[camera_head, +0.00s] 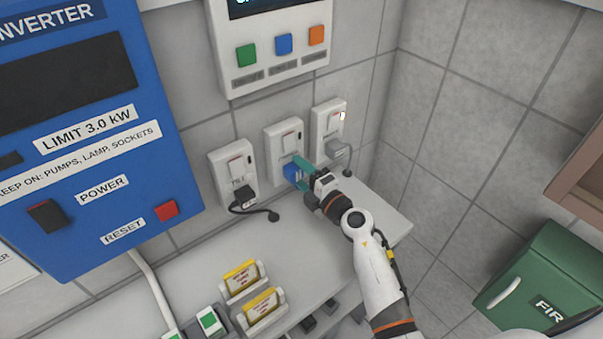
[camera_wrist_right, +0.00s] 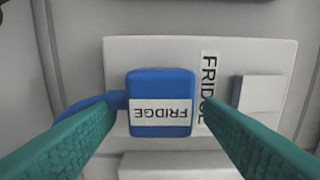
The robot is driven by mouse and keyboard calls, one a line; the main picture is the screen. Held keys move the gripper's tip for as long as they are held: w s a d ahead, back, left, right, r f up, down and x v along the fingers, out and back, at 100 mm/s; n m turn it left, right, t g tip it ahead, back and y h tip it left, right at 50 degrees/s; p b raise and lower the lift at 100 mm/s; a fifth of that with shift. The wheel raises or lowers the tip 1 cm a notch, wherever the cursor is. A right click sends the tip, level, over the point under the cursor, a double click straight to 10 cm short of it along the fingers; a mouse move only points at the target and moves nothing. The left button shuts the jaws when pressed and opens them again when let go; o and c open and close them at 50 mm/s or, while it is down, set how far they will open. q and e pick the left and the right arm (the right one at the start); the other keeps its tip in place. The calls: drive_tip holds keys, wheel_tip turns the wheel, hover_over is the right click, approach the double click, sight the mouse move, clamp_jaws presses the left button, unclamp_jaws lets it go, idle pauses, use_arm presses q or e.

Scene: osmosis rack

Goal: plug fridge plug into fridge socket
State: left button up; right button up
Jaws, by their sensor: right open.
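The blue fridge plug (camera_head: 291,174) is at the lower part of the middle wall socket, the fridge socket (camera_head: 285,128). In the right wrist view the plug (camera_wrist_right: 160,88), labelled FRIDGE, lies against the white fridge socket plate (camera_wrist_right: 230,60), its blue cord leaving to the left. I cannot tell if its pins are fully in. My right gripper (camera_head: 303,174) has teal fingers and is at the plug. In the wrist view its fingers (camera_wrist_right: 162,108) are open, one on each side of the plug, with a gap at the left. My left gripper is not in view.
A left socket (camera_head: 226,160) holds a black plug (camera_head: 243,196), and a right socket (camera_head: 325,120) holds a grey plug (camera_head: 338,151). The blue inverter (camera_head: 150,150) hangs at the left. The counter (camera_head: 220,258) below carries yellow cards (camera_head: 240,277). A green box (camera_head: 545,270) stands right.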

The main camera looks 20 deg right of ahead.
drive_tip(key=v, duration=1.1)
drive_tip(key=shift+s+d+b, duration=0.15)
drive_tip(key=shift+s+b, duration=0.2)
drive_tip(key=shift+s, duration=0.05)
